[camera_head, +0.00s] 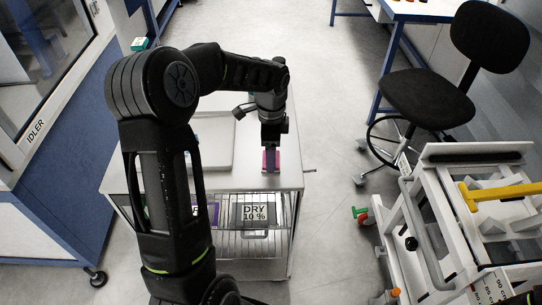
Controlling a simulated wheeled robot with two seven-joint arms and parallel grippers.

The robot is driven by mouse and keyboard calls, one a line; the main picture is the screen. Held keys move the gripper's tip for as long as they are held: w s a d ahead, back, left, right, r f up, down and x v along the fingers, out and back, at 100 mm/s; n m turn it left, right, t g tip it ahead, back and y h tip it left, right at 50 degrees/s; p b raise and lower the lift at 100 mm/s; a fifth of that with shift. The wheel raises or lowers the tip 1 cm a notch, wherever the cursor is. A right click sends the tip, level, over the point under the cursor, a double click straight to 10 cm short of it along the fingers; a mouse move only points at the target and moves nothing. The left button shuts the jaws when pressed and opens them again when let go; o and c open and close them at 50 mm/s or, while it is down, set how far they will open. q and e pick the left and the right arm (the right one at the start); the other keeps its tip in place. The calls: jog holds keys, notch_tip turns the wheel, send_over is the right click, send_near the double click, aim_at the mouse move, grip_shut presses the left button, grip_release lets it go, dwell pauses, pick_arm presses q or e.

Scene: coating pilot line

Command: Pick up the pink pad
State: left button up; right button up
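The pink pad (277,161) shows as a small patch on the right part of the white cart top (285,182). My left arm reaches over the cart and its gripper (270,153) points down right at the pad. The fingers hide much of the pad. I cannot tell whether they are closed on it or only around it. My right gripper is not in view.
A pale tray (212,160) lies on the cart top behind my arm. A black chair (428,98) and a white frame with a yellow handle (500,193) stand at right. Floor between is mostly clear.

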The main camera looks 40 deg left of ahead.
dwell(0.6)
pick_arm(q)
jog(key=c, duration=1.2)
jog(key=shift+o, duration=0.2)
jog(key=shift+r, duration=0.1)
notch_tip(320, 180, up, 10)
jog(key=shift+f+b, duration=0.1)
jog(key=shift+b, duration=0.6)
